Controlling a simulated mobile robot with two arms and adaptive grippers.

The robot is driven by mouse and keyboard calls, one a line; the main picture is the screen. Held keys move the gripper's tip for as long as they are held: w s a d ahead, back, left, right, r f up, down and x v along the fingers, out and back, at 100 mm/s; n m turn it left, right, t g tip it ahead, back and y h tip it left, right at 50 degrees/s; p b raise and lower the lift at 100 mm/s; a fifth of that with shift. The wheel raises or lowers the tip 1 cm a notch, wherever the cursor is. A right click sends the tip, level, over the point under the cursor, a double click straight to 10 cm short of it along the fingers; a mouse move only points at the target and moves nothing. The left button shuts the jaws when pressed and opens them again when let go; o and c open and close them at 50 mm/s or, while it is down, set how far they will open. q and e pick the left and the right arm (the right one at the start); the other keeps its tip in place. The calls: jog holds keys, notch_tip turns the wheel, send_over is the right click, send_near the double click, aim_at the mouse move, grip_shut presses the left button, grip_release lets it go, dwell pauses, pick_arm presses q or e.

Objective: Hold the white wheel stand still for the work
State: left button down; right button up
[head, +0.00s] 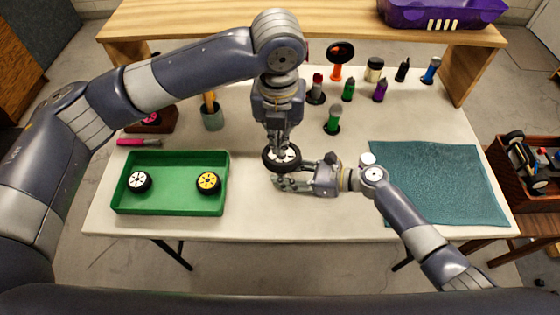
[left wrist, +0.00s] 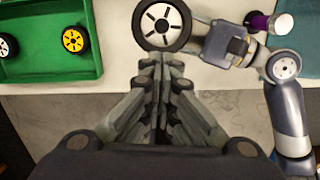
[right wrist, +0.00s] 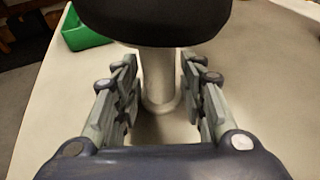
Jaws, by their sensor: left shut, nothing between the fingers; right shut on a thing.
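The white wheel stand (right wrist: 160,80) is a pale upright post on the table in the right wrist view. A black-tyred wheel with a white hub (head: 282,158) sits on top of it and hides the post in the head view. The wheel also shows in the left wrist view (left wrist: 162,24). My right gripper (right wrist: 160,92) is shut on the post, just below the tyre, with a finger on each side. My left gripper (left wrist: 160,62) is shut and empty, its fingertips close to the wheel's edge. I cannot tell whether they touch the tyre.
A green tray (head: 172,202) at left holds a white-hub wheel (head: 139,182) and a yellow-hub wheel (head: 208,182). A teal mat (head: 440,185) lies at right. Several tools and bottles stand at the back, near a grey-green cup (head: 212,117). The front table middle is clear.

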aim_at(280, 165)
pick_arm(q)
jog(key=shift+f, duration=0.1)
jog(key=shift+w+f, duration=0.2)
jog(key=shift+f, duration=1.5)
jog(key=shift+w+f, duration=0.15)
jog(key=shift+f, duration=1.55)
jog(key=shift+f, duration=0.1)
notch_tip(280, 165, down, 2)
jog(key=shift+f, duration=0.2)
jog(key=s, duration=0.1)
jog(key=s+r, duration=0.1)
jog(key=s, duration=0.1)
jog(key=shift+a, duration=0.1)
jog(key=shift+r, duration=0.15)
notch_tip(280, 165, up, 12)
jog(key=s, duration=0.1)
